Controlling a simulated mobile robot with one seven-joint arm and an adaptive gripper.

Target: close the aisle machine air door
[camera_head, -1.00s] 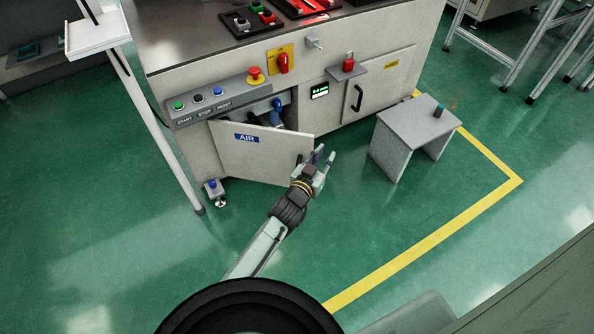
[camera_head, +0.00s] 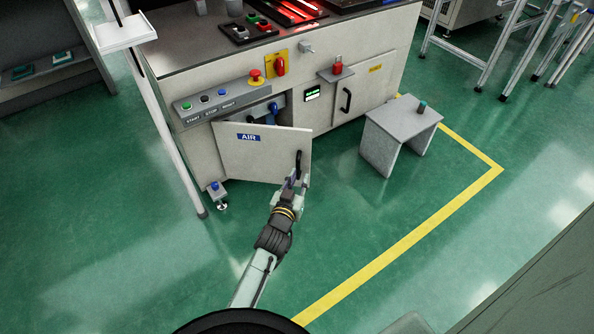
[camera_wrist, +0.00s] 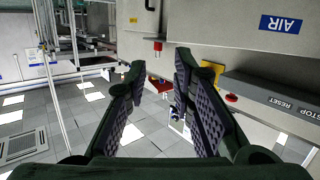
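The air door (camera_head: 262,158) is a pale panel with a blue AIR label, low on the front of the machine. It stands ajar, swung outward, with a dark gap above it showing blue parts inside. Its dark handle (camera_head: 299,163) is near its right edge. My gripper (camera_head: 295,182) is just below the handle in the head view; I cannot tell whether they touch. In the wrist view my gripper (camera_wrist: 157,68) has its two fingers apart with nothing held between them. That view looks upside down, with the AIR door (camera_wrist: 235,22) along the top right.
A small grey stand (camera_head: 403,122) with a little cylinder on top is to the right. The START, STOP, RESET panel (camera_head: 222,104) juts out above the door. A white post (camera_head: 170,135) stands at the left. Green floor (camera_head: 370,215) is clear in front.

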